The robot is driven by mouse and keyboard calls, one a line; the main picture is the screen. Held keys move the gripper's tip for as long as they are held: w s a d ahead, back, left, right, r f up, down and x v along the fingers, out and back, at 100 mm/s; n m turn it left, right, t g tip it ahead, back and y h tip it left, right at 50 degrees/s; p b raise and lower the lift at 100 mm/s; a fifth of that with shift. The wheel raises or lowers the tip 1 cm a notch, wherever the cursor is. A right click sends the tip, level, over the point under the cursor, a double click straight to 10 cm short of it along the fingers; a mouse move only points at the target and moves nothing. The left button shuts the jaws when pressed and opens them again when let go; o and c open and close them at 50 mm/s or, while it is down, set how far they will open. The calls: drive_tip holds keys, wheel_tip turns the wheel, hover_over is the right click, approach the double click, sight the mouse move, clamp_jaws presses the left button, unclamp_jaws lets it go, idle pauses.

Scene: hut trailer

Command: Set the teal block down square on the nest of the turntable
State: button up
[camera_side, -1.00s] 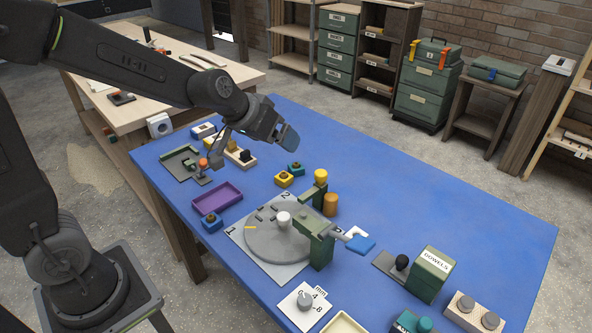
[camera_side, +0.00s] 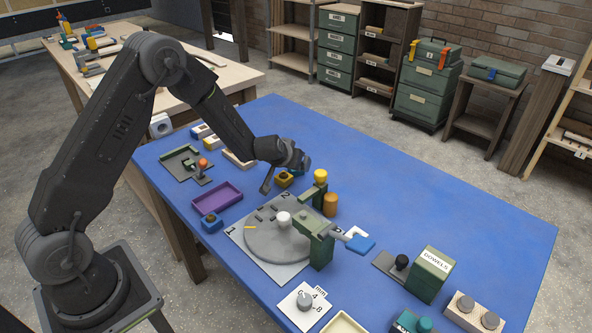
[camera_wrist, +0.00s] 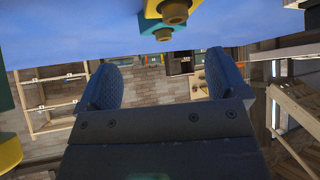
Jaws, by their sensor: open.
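My gripper (camera_side: 301,164) is low over the table, behind the turntable in the side view. In the wrist view my two blue fingers (camera_wrist: 162,84) are apart with nothing between them. The teal block (camera_wrist: 157,32) shows at the top of the wrist view, with a bronze knob, beside a yellow block (camera_wrist: 150,9). The turntable (camera_side: 262,243) is a grey disc on a pale plate with a white central knob (camera_side: 283,218). I cannot make out its nest clearly.
A purple tray (camera_side: 217,198) and a blue block (camera_side: 212,221) lie left. The right rear table is clear.

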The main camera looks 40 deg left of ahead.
drive_tip(key=shift+x, duration=3.45)
drive_tip(key=shift+s+a, duration=0.1)
drive_tip(key=shift+a, duration=0.05)
drive_tip(key=shift+c, duration=0.2)
drive_tip(key=c, duration=0.9)
